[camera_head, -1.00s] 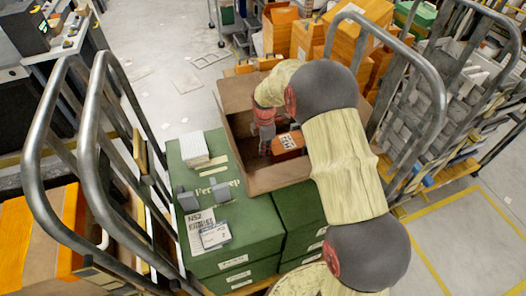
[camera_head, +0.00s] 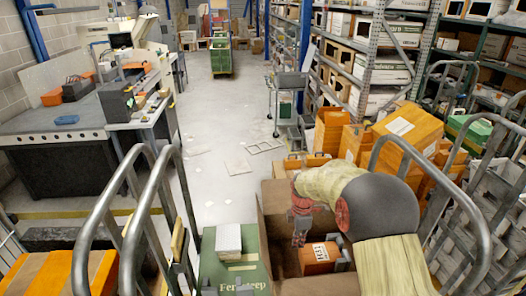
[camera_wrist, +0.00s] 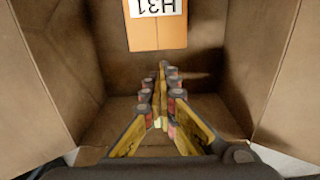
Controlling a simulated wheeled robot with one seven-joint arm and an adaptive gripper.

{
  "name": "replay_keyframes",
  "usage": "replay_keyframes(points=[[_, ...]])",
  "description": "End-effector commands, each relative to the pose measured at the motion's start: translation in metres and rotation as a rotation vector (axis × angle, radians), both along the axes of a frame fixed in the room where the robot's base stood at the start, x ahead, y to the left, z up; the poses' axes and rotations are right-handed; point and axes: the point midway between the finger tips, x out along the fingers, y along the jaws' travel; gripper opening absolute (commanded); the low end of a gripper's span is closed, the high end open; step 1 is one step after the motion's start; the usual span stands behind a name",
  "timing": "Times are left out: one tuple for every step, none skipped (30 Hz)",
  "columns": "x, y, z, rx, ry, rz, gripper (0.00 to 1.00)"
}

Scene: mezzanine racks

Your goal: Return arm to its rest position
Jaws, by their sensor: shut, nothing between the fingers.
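My gripper (camera_wrist: 160,90) is shut and empty, its fingers together in the wrist view, pointing down into an open cardboard box (camera_wrist: 60,60). An orange box labelled H31 (camera_wrist: 158,35) lies inside the cardboard box, apart from the fingertips. In the head view my arm reaches from the lower right over the cardboard box (camera_head: 330,286). The gripper (camera_head: 300,232) hangs just left of the orange box (camera_head: 318,258) there. The fingertips are hard to make out in the head view.
Green boxes (camera_head: 228,272) with a white stack (camera_head: 228,240) stand left of the cardboard box. Metal cart rails (camera_head: 130,215) rise at left and right (camera_head: 478,215). Orange bins (camera_head: 405,130) stand close behind. A floor aisle (camera_head: 205,130) is open beyond.

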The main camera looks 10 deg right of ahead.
Motion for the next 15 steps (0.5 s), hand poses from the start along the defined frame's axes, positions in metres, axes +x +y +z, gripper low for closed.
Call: replay_keyframes(points=[[0.0,0.0,-0.001,0.0,0.0,-0.018,0.0],[0.0,0.0,-0.001,0.0,0.001,-0.038,0.0],[0.0,0.0,-0.001,0.0,0.001,-0.074,0.0],[0.0,0.0,-0.001,0.0,0.001,-0.11,0.0],[-0.001,0.0,-0.001,0.0,0.002,-0.152,0.0],[-0.003,0.0,-0.002,-0.001,0.007,-0.215,0.0],[-0.009,0.0,-0.006,-0.003,0.019,-0.267,0.0],[-0.017,0.0,-0.011,-0.006,0.034,-0.324,0.0],[-0.028,0.0,-0.016,-0.01,0.055,-0.4,0.0],[-0.036,0.0,-0.018,-0.015,0.069,-0.458,0.0],[-0.044,0.0,-0.017,-0.019,0.077,-0.516,0.0],[-0.055,0.001,-0.011,-0.024,0.082,-0.593,0.0],[-0.063,0.001,-0.006,-0.027,0.084,-0.651,0.0],[-0.071,0.001,0.0,-0.03,0.084,-0.708,0.0],[-0.082,0.001,0.008,-0.032,0.081,-0.785,0.0]])
